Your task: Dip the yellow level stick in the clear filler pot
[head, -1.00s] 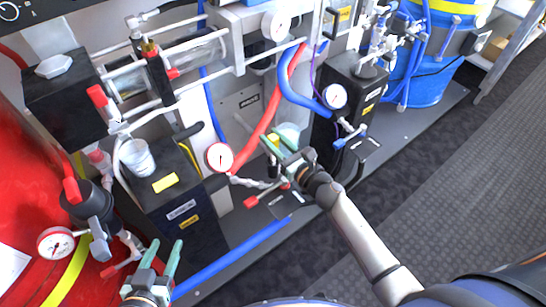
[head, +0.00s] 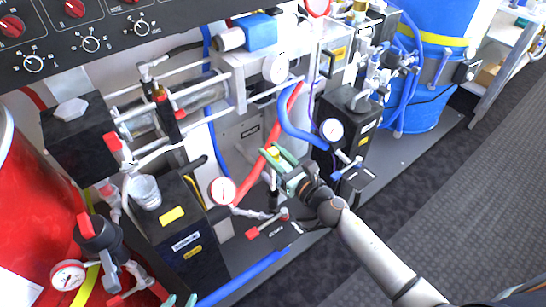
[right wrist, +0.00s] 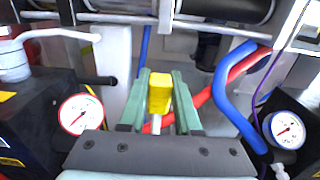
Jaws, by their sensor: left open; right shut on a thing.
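The yellow level stick (head: 275,152) is between the green fingers of my right gripper (head: 277,157), which is shut on it. In the right wrist view its yellow block (right wrist: 158,92) shows between the fingertips, with a pale part below it. The clear filler pot (head: 145,192) is an open, see-through cup on top of the black box at left, well to the left of the stick and apart from it. My left gripper (head: 180,300) is open at the bottom edge; only its green fingertips show.
The black box (head: 190,250) carries the pot. A pressure gauge (head: 222,191) and a red hose (head: 268,150) lie between the pot and the right gripper. Metal rails (head: 205,118) run behind. A red tank (head: 30,190) stands at left; grey floor is free at right.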

